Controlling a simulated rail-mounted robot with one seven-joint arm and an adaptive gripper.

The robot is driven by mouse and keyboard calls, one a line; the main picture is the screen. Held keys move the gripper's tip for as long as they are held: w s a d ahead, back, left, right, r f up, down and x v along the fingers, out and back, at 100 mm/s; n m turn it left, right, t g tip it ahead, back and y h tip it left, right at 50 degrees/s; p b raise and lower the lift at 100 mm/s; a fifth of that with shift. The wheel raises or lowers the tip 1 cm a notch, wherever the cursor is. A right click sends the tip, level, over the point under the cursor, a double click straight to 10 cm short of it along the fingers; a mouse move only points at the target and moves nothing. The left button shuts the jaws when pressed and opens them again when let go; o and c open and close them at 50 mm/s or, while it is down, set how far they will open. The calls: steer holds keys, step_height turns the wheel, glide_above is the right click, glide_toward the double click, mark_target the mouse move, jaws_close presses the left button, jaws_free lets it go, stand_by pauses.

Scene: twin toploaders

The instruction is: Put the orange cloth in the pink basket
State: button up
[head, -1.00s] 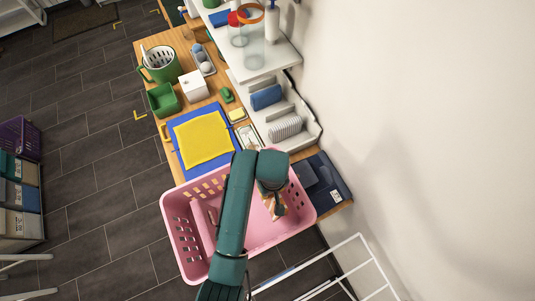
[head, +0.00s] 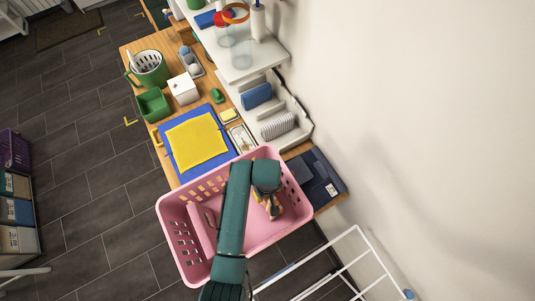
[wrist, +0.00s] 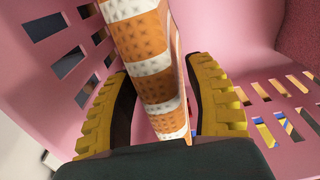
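The orange cloth (wrist: 158,75), checked in orange and white, is inside the pink basket (wrist: 240,45) in the wrist view. It runs as a long strip between the two yellow-padded fingers of my gripper (wrist: 165,100). In the head view my gripper (head: 270,206) points down inside the pink basket (head: 170,225), and my arm hides part of the basket and most of the cloth.
A wooden counter (head: 136,98) holds a blue mat with a yellow cloth (head: 197,139), a green bin (head: 153,104) and a white box (head: 184,89). A wall shelf (head: 262,60) and dish rack are at right. A white drying rack (head: 330,250) stands beside the basket.

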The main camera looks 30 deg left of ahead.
step_height(320, 180, up, 12)
steer(key=shift+r, duration=0.15)
steer(key=w+d+r+m+t+y, duration=0.1)
steer(key=w+d+r+m+t, duration=0.2)
steer(key=w+r+t, duration=0.55)
steer(key=w+d+r+m+t+y, duration=0.1)
steer(key=w+d+r+m+t, duration=0.25)
steer(key=r, duration=0.95)
steer(key=s+d+r+m+t+h, duration=0.1)
steer(key=s+d+r+m+t, duration=0.1)
steer(key=r, duration=0.7)
steer(key=s+d+r+m+t+h, duration=0.1)
steer(key=s+d+r+m+t, duration=0.1)
steer(key=r, duration=0.8)
steer(key=s+d+r+m+t, duration=0.2)
steer(key=d+r+t, duration=0.4)
steer(key=r, duration=0.3)
steer(key=shift+s+d+r+h, duration=0.3)
steer(key=shift+s+d+h, duration=0.1)
steer(key=shift+s+d, duration=0.4)
steer(key=shift+a, duration=0.1)
